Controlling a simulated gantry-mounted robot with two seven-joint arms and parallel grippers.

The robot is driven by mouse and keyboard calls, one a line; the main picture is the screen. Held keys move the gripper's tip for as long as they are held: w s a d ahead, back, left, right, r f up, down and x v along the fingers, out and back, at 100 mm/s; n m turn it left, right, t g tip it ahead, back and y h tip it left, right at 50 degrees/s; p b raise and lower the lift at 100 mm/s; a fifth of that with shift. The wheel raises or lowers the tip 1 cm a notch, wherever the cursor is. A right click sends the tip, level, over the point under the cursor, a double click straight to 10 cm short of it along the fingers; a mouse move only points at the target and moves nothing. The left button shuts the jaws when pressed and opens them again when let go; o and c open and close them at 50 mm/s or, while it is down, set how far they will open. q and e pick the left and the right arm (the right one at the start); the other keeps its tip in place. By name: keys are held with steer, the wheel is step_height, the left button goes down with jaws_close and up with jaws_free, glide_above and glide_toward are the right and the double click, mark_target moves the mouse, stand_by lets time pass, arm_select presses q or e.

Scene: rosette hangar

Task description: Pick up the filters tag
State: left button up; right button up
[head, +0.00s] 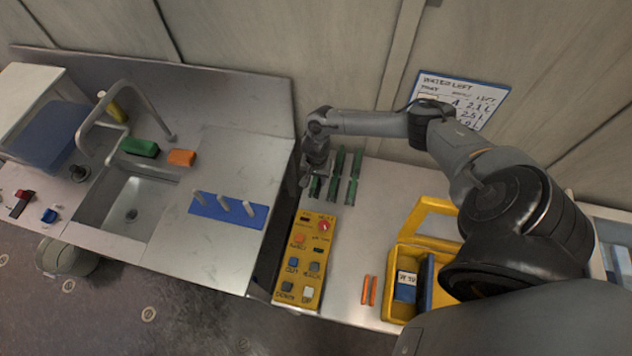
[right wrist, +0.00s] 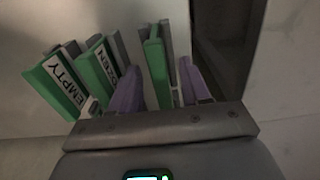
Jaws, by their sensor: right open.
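Several upright green tags stand in a row on the counter. In the right wrist view, one tag reads EMPTY (right wrist: 60,80), and the one beside it has a partly covered label ending in OZEN (right wrist: 100,65). A third green tag (right wrist: 154,65) stands edge-on, its label not readable, so I cannot confirm it is the filters tag. My right gripper (right wrist: 158,90) is open, with its purple fingers on either side of this third tag. In the head view, my right gripper (head: 309,175) is at the left end of the green tags (head: 354,175). My left gripper is not in view.
A yellow button panel (head: 316,246) lies just in front of the tags. An open yellow box (head: 402,309) and two orange strips (head: 369,291) are to the right. A blue rack with pegs (head: 210,210) and a sink (head: 131,212) are left. The wall is close behind.

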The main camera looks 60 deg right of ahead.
steer(key=shift+f, duration=0.4)
jaws_close()
